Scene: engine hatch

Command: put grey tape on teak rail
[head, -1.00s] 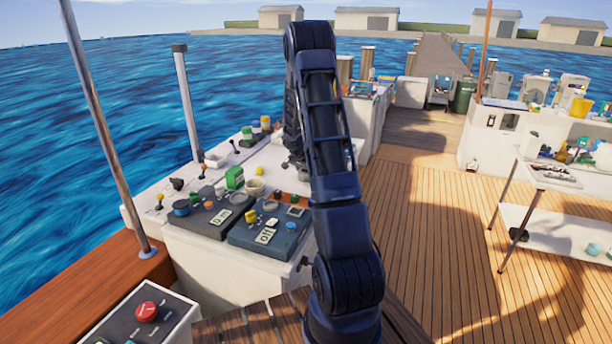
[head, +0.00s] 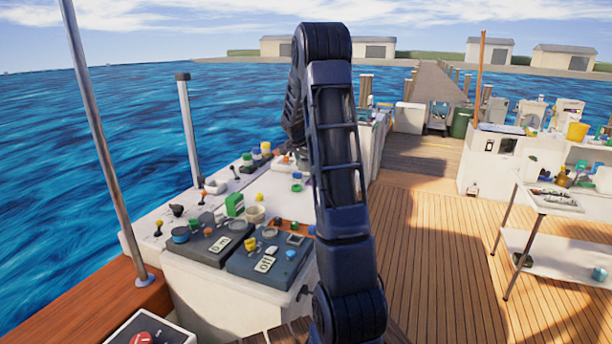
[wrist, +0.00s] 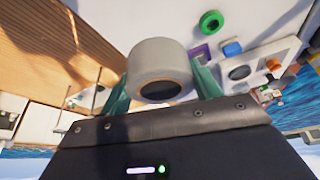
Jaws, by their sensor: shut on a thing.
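The grey tape (wrist: 158,60) is a thick roll held between the two teal fingers of my gripper (wrist: 163,80) in the wrist view, with its dark hole facing the camera. My gripper is shut on it, above a white surface. In the head view, my arm hides the gripper and the tape. The teak rail (head: 95,315) is the orange-brown wooden ledge at the lower left of the head view, with a metal post standing on it. The held tape is apart from that rail.
A white console (head: 215,300) carries two dark control panels (head: 268,262), knobs and small items. A green ring (wrist: 211,22) and a blue cap (wrist: 232,48) lie near the tape in the wrist view. A white table (head: 560,205) stands at right. The plank deck (head: 440,270) is open.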

